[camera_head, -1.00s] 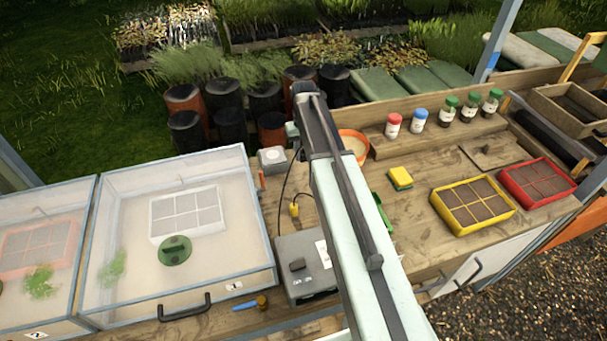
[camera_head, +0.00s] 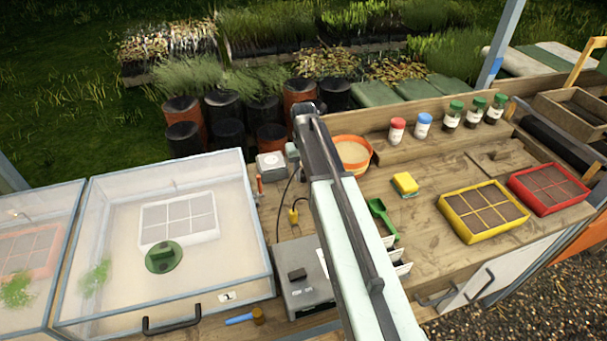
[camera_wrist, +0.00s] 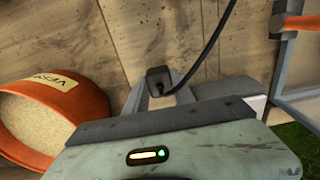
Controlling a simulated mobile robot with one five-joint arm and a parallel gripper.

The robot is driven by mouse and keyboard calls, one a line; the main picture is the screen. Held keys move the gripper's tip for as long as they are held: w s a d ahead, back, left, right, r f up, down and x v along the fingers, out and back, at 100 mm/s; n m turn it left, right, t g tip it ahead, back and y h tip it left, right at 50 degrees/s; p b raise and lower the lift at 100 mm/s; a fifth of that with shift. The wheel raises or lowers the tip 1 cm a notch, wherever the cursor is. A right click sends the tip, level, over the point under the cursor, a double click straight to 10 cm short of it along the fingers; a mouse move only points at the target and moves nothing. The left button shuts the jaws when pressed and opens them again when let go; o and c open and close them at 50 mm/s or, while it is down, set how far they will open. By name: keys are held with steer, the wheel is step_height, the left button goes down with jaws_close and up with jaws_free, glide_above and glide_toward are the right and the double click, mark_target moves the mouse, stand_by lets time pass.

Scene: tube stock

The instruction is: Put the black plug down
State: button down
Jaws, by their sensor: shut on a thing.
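The black plug (camera_wrist: 158,77) shows in the wrist view at the tip of my gripper (camera_wrist: 163,90), which is shut on it. Its black cable (camera_wrist: 208,45) curves up and out of the top of the picture. Wooden boards lie behind the plug; I cannot tell whether it touches them. In the head view my arm hides the plug, and only a bit of my gripper (camera_head: 292,150) shows left of the arm. The cable (camera_head: 280,205) hangs down from there toward a grey box (camera_head: 303,278) on the bench.
An orange-rimmed pot (camera_head: 352,141) of pale grains stands right of my arm; it also shows in the wrist view (camera_wrist: 45,120). A yellow plug (camera_head: 293,214), a white-topped device (camera_head: 271,165) and a clear-lidded propagator (camera_head: 160,290) are on the left. A green scoop (camera_head: 384,219) lies right.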

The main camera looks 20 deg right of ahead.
steer(key=shift+f, duration=0.35)
steer(key=c, duration=1.1)
jaws_free()
steer(key=shift+o, duration=0.2)
step_height(320, 180, up, 14)
steer(key=f+p, duration=0.1)
steer(key=p, duration=1.2)
steer(key=s+a, duration=0.4)
steer(key=s, duration=0.4)
steer(key=s+a, duration=0.4)
steer(key=s, duration=0.5)
steer(key=shift+s+r, duration=0.15)
steer(key=shift+s, duration=0.15)
step_height(320, 180, down, 4)
steer(key=b, duration=0.4)
steer(key=shift+r, duration=0.25)
